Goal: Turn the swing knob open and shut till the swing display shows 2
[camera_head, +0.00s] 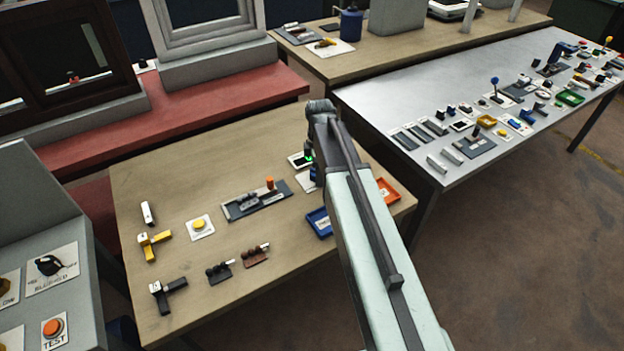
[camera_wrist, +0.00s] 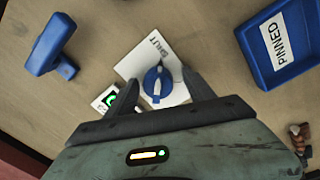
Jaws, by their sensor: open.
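The blue swing knob (camera_wrist: 158,84) sits on a white plate (camera_wrist: 135,64) in the wrist view. The plate bears the word SHUT above the knob, and a white pointer mark shows on the knob's lower side. The small display (camera_wrist: 107,100) with a green figure lies just left of the knob; my left finger partly covers it and I cannot read the figure. My gripper (camera_wrist: 160,78) is open, with one finger on each side of the knob; I cannot tell whether they touch it. In the head view the display (camera_head: 309,156) shows green beside my arm, which hides most of the knob.
A blue tray marked PINNED (camera_wrist: 280,50) is at right in the wrist view, and a blue handled piece (camera_wrist: 50,45) at left. In the head view, a yellow button (camera_head: 200,225) and a slider panel (camera_head: 256,200) stand left of my arm. An orange tray (camera_head: 388,190) is at right.

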